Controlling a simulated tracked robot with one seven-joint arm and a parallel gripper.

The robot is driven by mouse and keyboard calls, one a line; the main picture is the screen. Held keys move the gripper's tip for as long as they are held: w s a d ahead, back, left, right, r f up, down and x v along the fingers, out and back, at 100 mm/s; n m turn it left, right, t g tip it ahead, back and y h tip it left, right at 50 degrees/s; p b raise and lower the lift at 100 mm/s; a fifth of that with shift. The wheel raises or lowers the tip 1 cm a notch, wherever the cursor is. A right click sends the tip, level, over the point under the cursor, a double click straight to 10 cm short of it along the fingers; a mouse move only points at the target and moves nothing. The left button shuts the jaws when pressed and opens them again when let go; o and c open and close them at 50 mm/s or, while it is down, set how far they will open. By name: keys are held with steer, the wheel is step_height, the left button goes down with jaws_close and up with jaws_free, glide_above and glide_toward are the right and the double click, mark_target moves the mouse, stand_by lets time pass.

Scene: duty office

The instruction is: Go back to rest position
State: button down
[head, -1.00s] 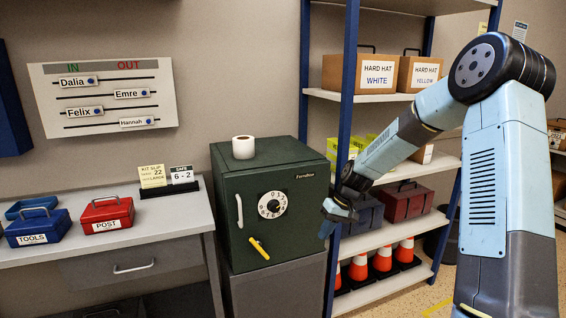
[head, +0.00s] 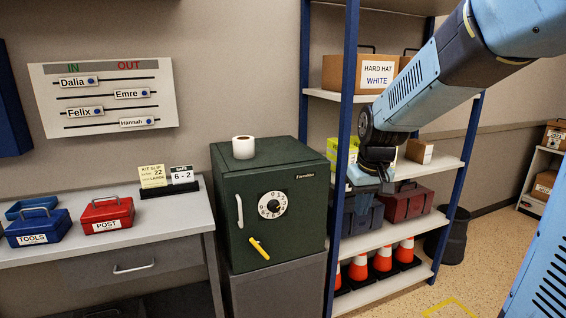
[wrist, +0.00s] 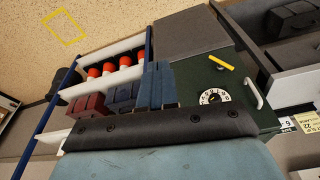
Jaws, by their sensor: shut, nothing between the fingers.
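My arm reaches in from the right in the head view, and its end is in front of the shelf rack. My gripper (wrist: 155,85) shows in the wrist view with its two blue fingers together and nothing between them. In the head view the wrist partly hides the gripper, near the blue box on the middle shelf. In the wrist view the gripper appears in front of the green safe (wrist: 205,85) and the shelf, apart from both as far as I can tell.
The shelf rack (head: 348,130) holds hard hat boxes, a red box (head: 406,202) and orange cones (head: 382,258). A desk (head: 150,215) is at left. Open floor lies at right.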

steer(key=s+d+r+m+t, duration=0.1)
steer(key=s+d+r, duration=0.1)
steer(key=s, duration=0.7)
steer(key=s+d+r+m+t, duration=0.1)
steer(key=s+d+r+t, duration=0.1)
steer(key=s+r, duration=0.3)
steer(key=s, duration=0.4)
steer(key=shift+d+r, duration=0.25)
steer(key=c, duration=1.8)
jaws_free()
steer(key=shift+s, duration=0.1)
